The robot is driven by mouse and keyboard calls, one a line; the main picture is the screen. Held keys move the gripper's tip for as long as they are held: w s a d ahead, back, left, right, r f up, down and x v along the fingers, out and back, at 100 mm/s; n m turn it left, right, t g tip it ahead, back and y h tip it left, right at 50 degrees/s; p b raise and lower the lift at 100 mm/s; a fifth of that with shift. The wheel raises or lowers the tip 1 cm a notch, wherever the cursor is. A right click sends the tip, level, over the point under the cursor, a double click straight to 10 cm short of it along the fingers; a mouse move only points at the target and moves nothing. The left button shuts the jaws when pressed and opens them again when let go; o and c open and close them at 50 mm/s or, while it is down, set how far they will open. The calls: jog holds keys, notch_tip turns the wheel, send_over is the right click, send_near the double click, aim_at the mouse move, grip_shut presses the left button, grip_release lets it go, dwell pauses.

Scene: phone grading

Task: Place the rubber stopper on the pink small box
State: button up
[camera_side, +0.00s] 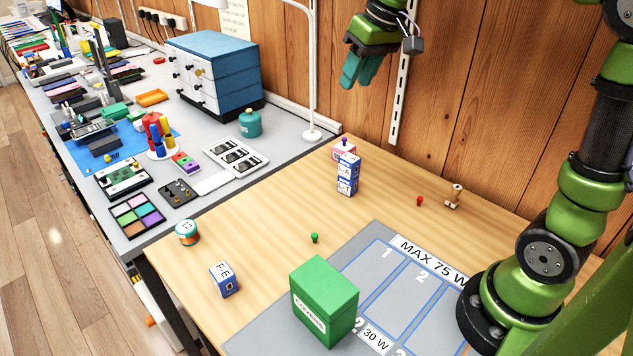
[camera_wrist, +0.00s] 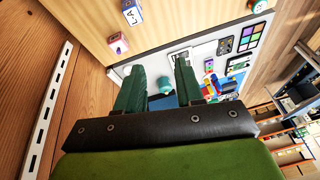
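The pink small box (camera_side: 341,153) stands at the back of the wooden table by the wall, partly hidden behind blue-and-white lettered blocks. A small dark purple stopper-like piece (camera_side: 344,141) sits on its top. The box also shows in the wrist view (camera_wrist: 119,46). A small red stopper-like piece (camera_side: 420,201) and a small green one (camera_side: 314,238) stand on the wood; I cannot tell which piece is the rubber stopper. My gripper (camera_side: 358,84) is high above the table's back edge, near the wall. Its green fingers (camera_wrist: 158,78) are apart, with nothing held between them.
Stacked lettered blocks (camera_side: 348,174) stand just in front of the pink box. A wooden piece (camera_side: 455,196), a green box (camera_side: 325,300), another lettered block (camera_side: 224,280) and a round tin (camera_side: 187,232) are also on the table. The crowded grey bench (camera_side: 215,210) adjoins on the left.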

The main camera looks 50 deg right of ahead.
jog(key=s+a+f+t, duration=0.1)
jog(key=s+a+f, duration=0.1)
jog(key=s, duration=0.3)
jog(key=s+a+f+m+t+y, duration=0.1)
jog(key=s+a, duration=0.2)
jog(key=s, duration=0.3)
jog(key=s+a+f+m+t, duration=0.1)
jog(key=s+a+f, duration=0.1)
jog(key=s, duration=0.3)
jog(key=shift+s+a+f, duration=0.3)
jog(key=shift+s+a, duration=0.1)
